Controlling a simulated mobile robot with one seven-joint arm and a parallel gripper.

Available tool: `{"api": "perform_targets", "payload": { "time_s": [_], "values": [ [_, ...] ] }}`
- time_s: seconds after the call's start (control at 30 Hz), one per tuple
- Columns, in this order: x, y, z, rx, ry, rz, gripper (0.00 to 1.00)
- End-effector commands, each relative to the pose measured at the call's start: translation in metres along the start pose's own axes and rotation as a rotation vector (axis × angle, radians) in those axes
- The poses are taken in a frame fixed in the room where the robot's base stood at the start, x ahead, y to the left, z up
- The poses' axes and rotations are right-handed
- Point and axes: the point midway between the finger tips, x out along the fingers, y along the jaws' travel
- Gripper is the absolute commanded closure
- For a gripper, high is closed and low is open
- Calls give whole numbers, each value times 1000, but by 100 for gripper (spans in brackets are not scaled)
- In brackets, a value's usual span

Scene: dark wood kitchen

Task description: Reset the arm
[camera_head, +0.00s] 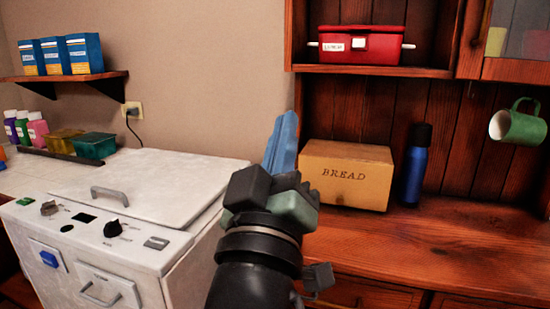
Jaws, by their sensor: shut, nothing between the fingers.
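My gripper (287,140) is in the middle of the head view, with its blue fingers pointing up and closed together. Nothing shows between the fingers. My dark wrist and forearm rise from the bottom edge, in front of the gap between the white appliance (190,185) and the wooden counter (430,250). The fingers stand just left of the wooden bread box (345,172) in the picture and cover none or little of it. I cannot tell the exact depth between them.
A blue bottle (416,170) stands beside the bread box. A red box (360,46) sits on the shelf above, and a green mug (518,124) hangs at right. Blue boxes (62,55) stand on the left wall shelf. The counter front is clear.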

Motion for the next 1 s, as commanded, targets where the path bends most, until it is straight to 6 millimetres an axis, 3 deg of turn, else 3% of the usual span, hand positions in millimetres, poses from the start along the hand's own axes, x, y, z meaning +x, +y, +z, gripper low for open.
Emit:
{"api": "perform_targets", "payload": {
  "time_s": [0.03, 0.1, 0.2, 0.23, 0.3, 0.8, 1.0],
  "values": [
    [-7, 28, -33, 161, 87, 20, 100],
    [-22, 59, -75, 376, 208, 14, 100],
    [-56, 99, -131, 652, 389, -35, 100],
    [-50, 107, -147, 677, 397, -47, 100],
    [-32, 117, -166, 664, 379, -47, 100],
    [36, 185, -277, 659, 376, -48, 100],
    [51, 200, -302, 659, 375, -48, 100]
  ]
}}
